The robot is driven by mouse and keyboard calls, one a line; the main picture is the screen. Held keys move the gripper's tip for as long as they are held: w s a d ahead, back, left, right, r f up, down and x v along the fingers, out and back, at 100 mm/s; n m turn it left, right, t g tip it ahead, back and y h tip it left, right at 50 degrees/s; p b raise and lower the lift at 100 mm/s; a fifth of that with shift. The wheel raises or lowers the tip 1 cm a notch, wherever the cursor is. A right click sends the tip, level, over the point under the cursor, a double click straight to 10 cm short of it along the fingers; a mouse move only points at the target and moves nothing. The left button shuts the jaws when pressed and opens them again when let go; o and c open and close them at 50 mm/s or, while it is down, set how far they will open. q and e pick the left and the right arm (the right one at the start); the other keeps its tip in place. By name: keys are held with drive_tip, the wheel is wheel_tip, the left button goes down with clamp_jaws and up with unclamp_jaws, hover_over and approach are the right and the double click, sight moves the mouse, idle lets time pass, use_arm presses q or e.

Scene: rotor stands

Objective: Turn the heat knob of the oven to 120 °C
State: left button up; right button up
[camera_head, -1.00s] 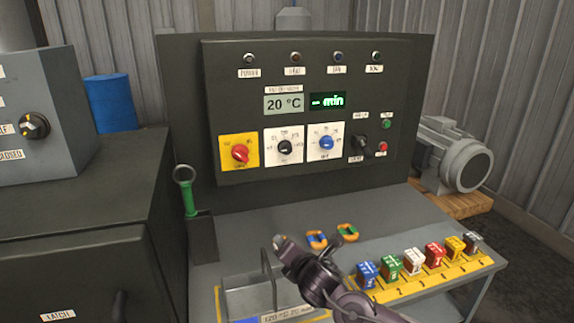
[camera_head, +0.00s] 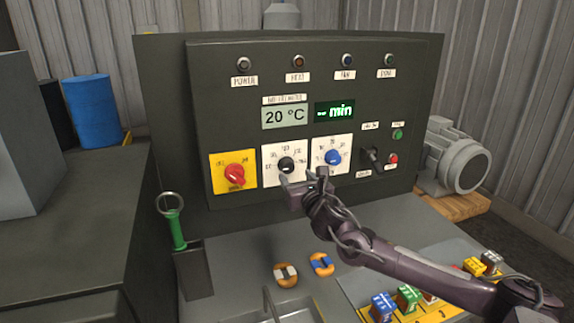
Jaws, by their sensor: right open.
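The oven's control panel (camera_head: 225,130) stands upright in the middle. The heat knob, which I take to be the black knob (camera_head: 286,164) on a white dial plate, sits between the red knob (camera_head: 234,174) on yellow and the blue knob (camera_head: 333,157) on white. The black knob's exact setting is too small to read. The temperature display (camera_head: 285,116) reads 20 °C. My right gripper (camera_head: 302,182) is open and empty, just below and in front of the black and blue knobs; I see no contact with the black knob. My left gripper is not in view.
A black lever switch (camera_head: 373,158) and green and red buttons are right of the dials. A green-handled tool (camera_head: 176,229) stands in a holder at left. Two ring-shaped parts (camera_head: 286,275) lie on the bench. Several coloured blocks (camera_head: 408,297) are at lower right, partly behind my arm.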

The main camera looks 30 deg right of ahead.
sight(289, 168)
drive_tip(key=x, duration=0.1)
drive_tip(key=p+x, duration=0.1)
drive_tip(key=x, duration=0.1)
drive_tip(key=shift+w+r, duration=0.3)
drive_tip(key=shift+p+x, duration=0.45)
drive_tip(key=shift+x, duration=0.5)
drive_tip(key=shift+w+f, duration=0.2)
drive_tip(key=shift+f, duration=0.05)
drive_tip(key=c, duration=1)
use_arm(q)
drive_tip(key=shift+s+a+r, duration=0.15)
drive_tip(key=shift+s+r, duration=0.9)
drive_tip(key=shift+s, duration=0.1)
